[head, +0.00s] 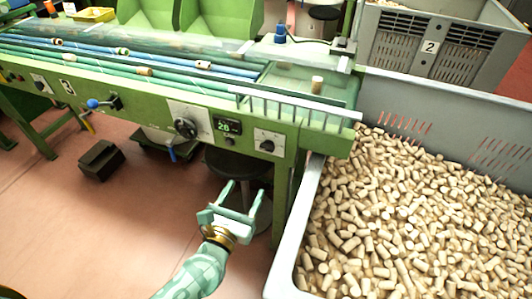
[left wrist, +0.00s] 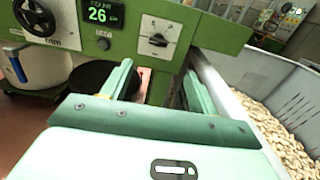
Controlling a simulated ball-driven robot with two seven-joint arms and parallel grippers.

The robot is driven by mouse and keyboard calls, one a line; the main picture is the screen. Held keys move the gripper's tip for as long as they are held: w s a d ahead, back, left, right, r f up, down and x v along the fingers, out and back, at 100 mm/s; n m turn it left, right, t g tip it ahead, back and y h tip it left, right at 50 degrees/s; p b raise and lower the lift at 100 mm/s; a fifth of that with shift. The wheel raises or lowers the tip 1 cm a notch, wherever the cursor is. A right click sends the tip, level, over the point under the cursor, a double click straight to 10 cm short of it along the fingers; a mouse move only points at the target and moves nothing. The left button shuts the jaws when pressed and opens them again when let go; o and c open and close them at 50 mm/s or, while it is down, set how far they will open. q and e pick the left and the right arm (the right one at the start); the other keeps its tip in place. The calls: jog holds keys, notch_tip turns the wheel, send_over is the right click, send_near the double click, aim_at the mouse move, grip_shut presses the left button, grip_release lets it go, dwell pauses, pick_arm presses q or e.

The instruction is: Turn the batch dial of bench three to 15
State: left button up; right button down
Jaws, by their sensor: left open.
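Bench three (head: 215,97) is a green sorting bench marked with a 3. On its front, at the right end, a white plate carries a small dark dial (head: 267,145); this dial also shows in the left wrist view (left wrist: 158,40), its scale figures too small to read surely. Left of it a lit green display (head: 227,127) reads 26 in the left wrist view (left wrist: 98,12). My left gripper (head: 243,190) is open and empty, below and in front of the dial, apart from it. Its two fingers point toward the bench in the left wrist view (left wrist: 157,80). My right gripper is not in view.
A black handwheel (head: 186,127) on a pale plate is left of the display. A large grey bin (head: 290,255) full of corks stands close on the right. A dark stool (head: 232,163) is under the bench. A black box (head: 100,160) lies on the floor; open floor is at left.

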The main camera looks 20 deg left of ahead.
aim_at(266, 149)
pick_arm(q)
jog(key=w+b, duration=0.1)
jog(key=w, duration=1.4)
jog(key=shift+d, duration=0.15)
jog(key=shift+s, duration=0.1)
jog(key=c, duration=1)
